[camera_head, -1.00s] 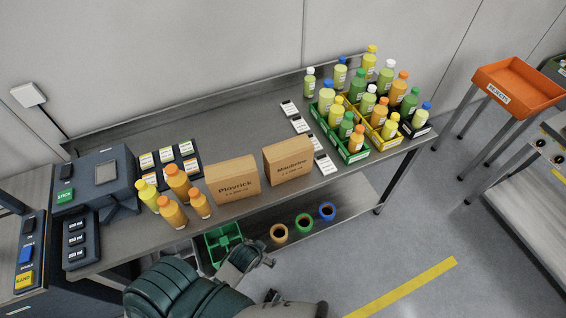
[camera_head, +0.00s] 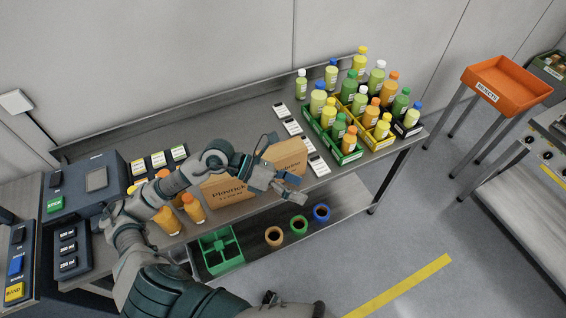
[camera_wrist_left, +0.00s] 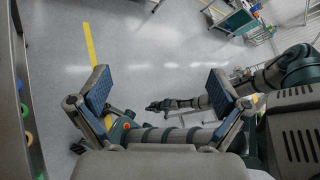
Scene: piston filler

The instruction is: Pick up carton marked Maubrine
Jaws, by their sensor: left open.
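The carton marked Maubrine (camera_head: 290,152) is a brown box standing near the front edge of the table. Its left part and part of its lettering are hidden behind my left gripper (camera_head: 281,164). That gripper is open, with its fingers in front of the carton in the head view; whether they touch it I cannot tell.
The Plovrick carton (camera_head: 226,191) stands just left, partly behind my left arm. Orange bottles (camera_head: 193,208) stand further left. White-labelled cards (camera_head: 293,126) and crates of bottles (camera_head: 350,152) lie right. Clear tabletop (camera_head: 225,125) is behind the cartons.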

